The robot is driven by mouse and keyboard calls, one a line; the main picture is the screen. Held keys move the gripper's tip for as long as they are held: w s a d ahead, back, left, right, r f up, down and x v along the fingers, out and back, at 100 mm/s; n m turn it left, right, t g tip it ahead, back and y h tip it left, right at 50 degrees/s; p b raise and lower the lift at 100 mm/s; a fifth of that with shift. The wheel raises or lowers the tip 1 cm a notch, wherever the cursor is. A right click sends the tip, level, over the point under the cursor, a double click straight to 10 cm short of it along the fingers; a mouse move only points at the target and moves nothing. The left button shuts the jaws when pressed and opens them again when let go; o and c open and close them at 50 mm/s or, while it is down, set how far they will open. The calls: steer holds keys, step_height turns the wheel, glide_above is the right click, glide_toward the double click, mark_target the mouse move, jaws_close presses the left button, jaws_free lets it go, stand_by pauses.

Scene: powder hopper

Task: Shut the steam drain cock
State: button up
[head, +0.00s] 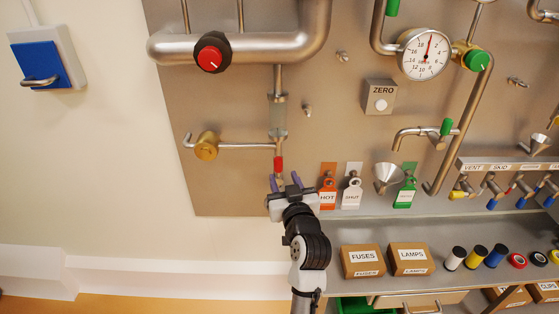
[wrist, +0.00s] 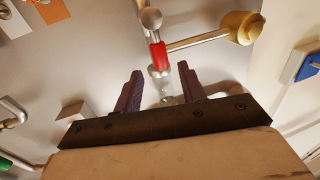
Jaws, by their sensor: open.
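The small cock with a red handle (head: 278,163) sits at the lower end of the vertical pipe under the sight glass (head: 278,117), and I take it to be the steam drain cock. In the head view its handle looks in line with the pipe. In the wrist view the red handle (wrist: 159,55) lies just beyond the fingertips, roughly centred between them. My gripper (head: 284,182) is open and empty just below the handle. In the wrist view its purple fingers (wrist: 160,72) stand apart, with a pale outlet piece between them. I cannot tell whether they touch it.
A brass round fitting (head: 206,146) on a side pipe is left of the cock. Orange HOT tag (head: 328,191) and white SHUT tag (head: 351,192) hang close right of my gripper. A shelf with boxes (head: 363,261) is below right.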

mark_target(280, 167)
steer(key=p+x, duration=0.1)
steer(key=x, duration=0.6)
steer(key=shift+w, duration=0.1)
jaws_close()
